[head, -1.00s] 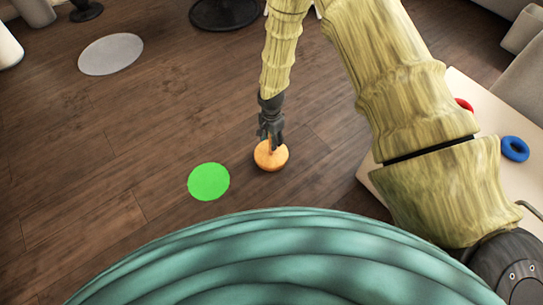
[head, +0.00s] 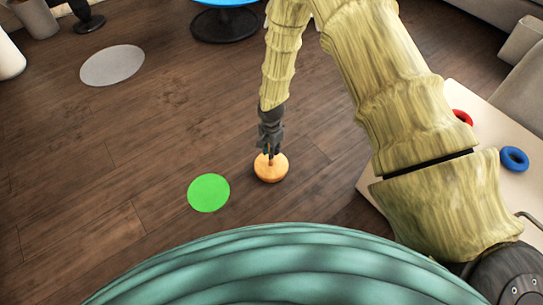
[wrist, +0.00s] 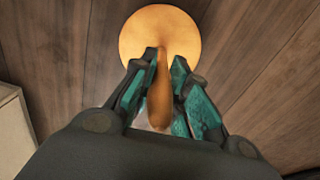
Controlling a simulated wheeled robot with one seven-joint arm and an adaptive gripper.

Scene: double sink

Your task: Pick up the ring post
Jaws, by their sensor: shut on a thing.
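The ring post (head: 271,170) has a round, light orange wooden base and a thin upright peg. In the head view it is on or just above the wooden floor; I cannot tell which. My gripper (head: 270,150) is above the base with its fingers around the peg. In the wrist view the post's base (wrist: 150,40) lies beyond the fingertips. The peg runs back between the two fingers of my gripper (wrist: 165,75), which are shut on it.
A flat green disc (head: 208,192) lies on the floor left of the post. A grey disc (head: 112,65) lies farther back left. A pale table (head: 490,120) at the right holds a red ring (head: 462,117) and a blue ring (head: 514,159). The floor between the discs is clear.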

